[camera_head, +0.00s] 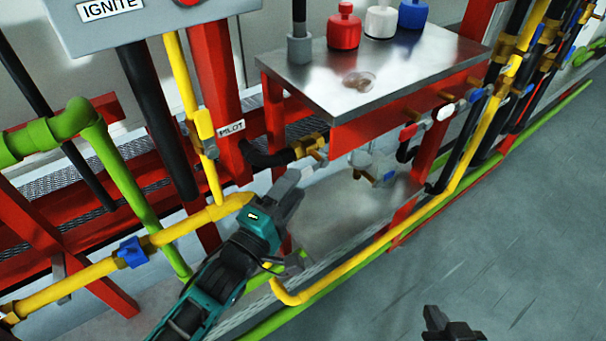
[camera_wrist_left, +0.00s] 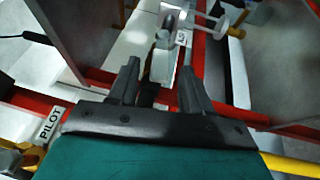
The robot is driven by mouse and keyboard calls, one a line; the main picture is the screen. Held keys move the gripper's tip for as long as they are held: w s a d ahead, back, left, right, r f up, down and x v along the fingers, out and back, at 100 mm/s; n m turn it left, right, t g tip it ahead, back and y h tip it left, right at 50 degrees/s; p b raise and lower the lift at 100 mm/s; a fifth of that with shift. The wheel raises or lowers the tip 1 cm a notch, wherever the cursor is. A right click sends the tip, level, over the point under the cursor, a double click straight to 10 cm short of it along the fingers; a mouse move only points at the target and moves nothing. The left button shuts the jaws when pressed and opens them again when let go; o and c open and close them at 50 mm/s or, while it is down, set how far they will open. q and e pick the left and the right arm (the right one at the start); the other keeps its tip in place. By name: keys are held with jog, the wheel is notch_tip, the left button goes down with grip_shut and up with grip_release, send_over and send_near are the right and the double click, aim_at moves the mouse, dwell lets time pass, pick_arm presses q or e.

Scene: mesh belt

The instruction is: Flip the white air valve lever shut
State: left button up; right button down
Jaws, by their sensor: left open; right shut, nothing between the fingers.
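A white lever (camera_head: 446,112) sits in a row of coloured valve levers on the front of the red-framed metal bench, between a red lever (camera_head: 408,132) and a blue lever (camera_head: 476,95). My left gripper (camera_head: 300,222) is low and left of that row, under the bench's left end, well apart from the white lever. In the left wrist view its fingers (camera_wrist_left: 158,68) are open, with a pale grey-white fitting (camera_wrist_left: 163,62) showing beyond and between them; I cannot tell whether it is a lever. My right gripper (camera_head: 450,325) is shut and empty at the lower right.
The metal bench (camera_head: 310,88) carries red, white and blue capped containers. A yellow pipe (camera_head: 365,256) and a green pipe run low across the front. A red post with a PILOT label (camera_head: 231,128) and a yellow valve stand left. Grey floor (camera_head: 500,230) is open at right.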

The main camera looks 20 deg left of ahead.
aim_at(303, 179)
pick_arm(q)
jog(key=shift+x, duration=2.15)
grip_shut()
